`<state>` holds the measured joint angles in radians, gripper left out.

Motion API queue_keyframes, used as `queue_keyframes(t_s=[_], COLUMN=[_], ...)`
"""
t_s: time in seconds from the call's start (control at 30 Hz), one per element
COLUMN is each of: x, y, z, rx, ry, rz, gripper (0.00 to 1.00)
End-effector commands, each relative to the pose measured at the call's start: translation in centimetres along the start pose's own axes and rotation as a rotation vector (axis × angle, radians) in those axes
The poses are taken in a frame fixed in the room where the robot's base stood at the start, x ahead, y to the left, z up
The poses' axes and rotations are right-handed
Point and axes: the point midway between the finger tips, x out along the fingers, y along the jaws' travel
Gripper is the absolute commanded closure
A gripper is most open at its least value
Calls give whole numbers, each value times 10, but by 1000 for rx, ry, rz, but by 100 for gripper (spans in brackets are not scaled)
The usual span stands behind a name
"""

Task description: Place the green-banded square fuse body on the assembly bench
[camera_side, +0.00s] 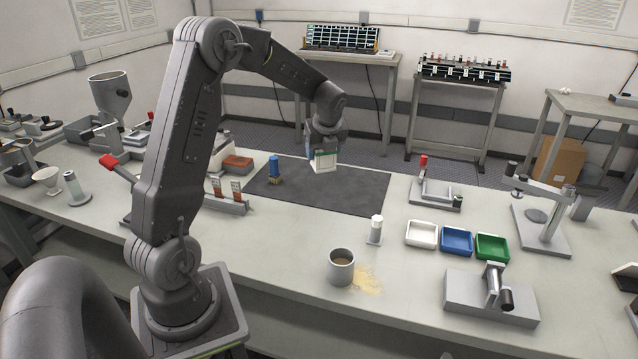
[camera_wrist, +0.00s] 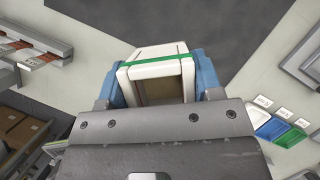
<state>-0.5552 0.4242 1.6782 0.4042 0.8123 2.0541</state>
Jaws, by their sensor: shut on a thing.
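The green-banded square fuse body (camera_side: 325,161) is white with a thin green band. In the side view it hangs in my gripper (camera_side: 322,152) above the far part of the dark mat. My gripper is shut on it. In the wrist view the fuse body (camera_wrist: 157,66) sits between the two blue fingertips of my gripper (camera_wrist: 157,82), and its square open end faces the camera. The assembly bench (camera_side: 290,245) is a long pale table. The dark mat (camera_side: 355,190) lies on it below the fuse body. They look apart, though the exact height is hard to tell.
A blue brush-like item (camera_side: 274,170) stands on the mat's left part. White, blue and green trays (camera_side: 457,241) are at the right. A grey cup (camera_side: 341,268) with spilled grains and a small white-topped bottle (camera_side: 375,230) stand in front. The mat's middle and right are clear.

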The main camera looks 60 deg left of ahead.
Motion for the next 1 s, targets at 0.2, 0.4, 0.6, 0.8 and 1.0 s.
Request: queue_keyframes(t_s=[0.2,0.4,0.6,0.8,1.0], x=[20,29,44,60,71], y=[20,19,-14,-51,-76], z=[46,54,34,11,-3], rx=[-128,-161,-158,-158,-161], ry=[-1,0,1,1,0], rz=[51,64,65,65,64], gripper=[76,76,76,76,76])
